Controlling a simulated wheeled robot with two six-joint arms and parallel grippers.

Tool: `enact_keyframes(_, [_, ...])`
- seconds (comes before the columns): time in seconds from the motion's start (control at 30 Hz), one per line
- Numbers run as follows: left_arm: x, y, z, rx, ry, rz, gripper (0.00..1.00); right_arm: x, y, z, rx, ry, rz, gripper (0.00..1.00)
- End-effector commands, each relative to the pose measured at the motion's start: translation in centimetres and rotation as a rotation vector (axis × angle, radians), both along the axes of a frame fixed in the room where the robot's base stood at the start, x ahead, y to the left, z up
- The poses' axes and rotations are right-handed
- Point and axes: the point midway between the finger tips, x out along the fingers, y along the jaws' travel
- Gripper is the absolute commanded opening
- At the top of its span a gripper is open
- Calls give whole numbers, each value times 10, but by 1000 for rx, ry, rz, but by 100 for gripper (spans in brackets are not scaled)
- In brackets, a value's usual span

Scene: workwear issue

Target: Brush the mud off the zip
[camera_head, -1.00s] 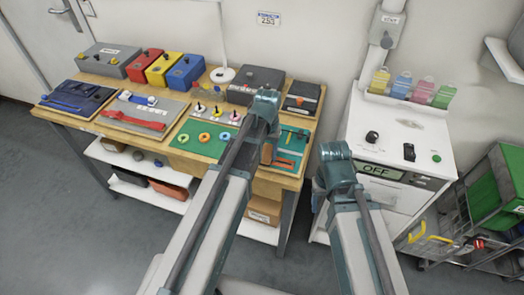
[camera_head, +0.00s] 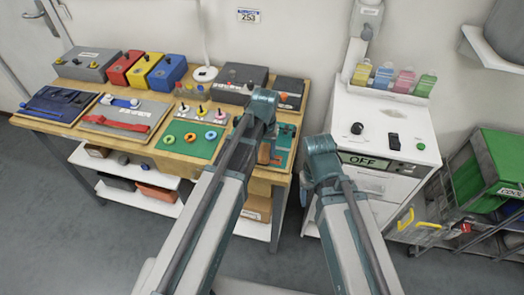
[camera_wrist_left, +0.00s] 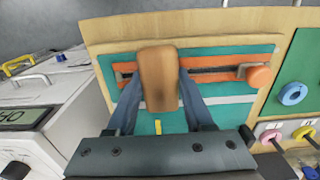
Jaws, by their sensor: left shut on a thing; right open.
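My left gripper (camera_wrist_left: 158,88) is shut on a brown wooden brush (camera_wrist_left: 158,78). An orange round pull (camera_wrist_left: 259,77) sits at the zip's right end. How much of the brown on the strip is mud is unclear. In the head view my arm partly covers the brush (camera_head: 264,152) and the teal board (camera_head: 283,141). My right gripper is not visible; only its arm shows.
A green board (camera_head: 186,143) with coloured rings lies to the left on the bench. Boards with a red strap (camera_head: 125,126) and dark blue cloth (camera_head: 57,104) are further left. Boxes stand along the back. A white cabinet (camera_head: 408,140) with an OFF display stands to the right.

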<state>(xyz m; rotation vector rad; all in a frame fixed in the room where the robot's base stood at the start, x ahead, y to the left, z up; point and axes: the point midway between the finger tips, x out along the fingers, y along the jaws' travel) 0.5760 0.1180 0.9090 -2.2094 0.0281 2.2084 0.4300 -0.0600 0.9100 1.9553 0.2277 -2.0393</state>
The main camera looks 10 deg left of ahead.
Motion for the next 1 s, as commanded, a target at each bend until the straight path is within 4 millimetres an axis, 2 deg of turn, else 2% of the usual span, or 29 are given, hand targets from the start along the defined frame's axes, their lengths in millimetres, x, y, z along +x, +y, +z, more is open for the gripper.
enact_keyframes(0.4, [-1, -28, 2, -1, 0, -2, 8, 0, 0, 2, 0, 0, 0, 64])
enact_keyframes(0.63, [-1, -28, -3, 0, 0, 0, 8, 0, 0, -3, 0, 0, 0, 64])
enact_keyframes(0.67, [-1, -28, -2, 0, 0, 0, 0, 0, 0, -2, 0, 0, 0, 64])
enact_keyframes(0.7, [-1, -28, -2, 0, 0, 0, 0, 0, 0, -2, 0, 0, 0, 64])
enact_keyframes(1.0, [-1, -15, 0, 1, 0, 2, 0, 0, 0, -1, 0, 0, 0, 64])
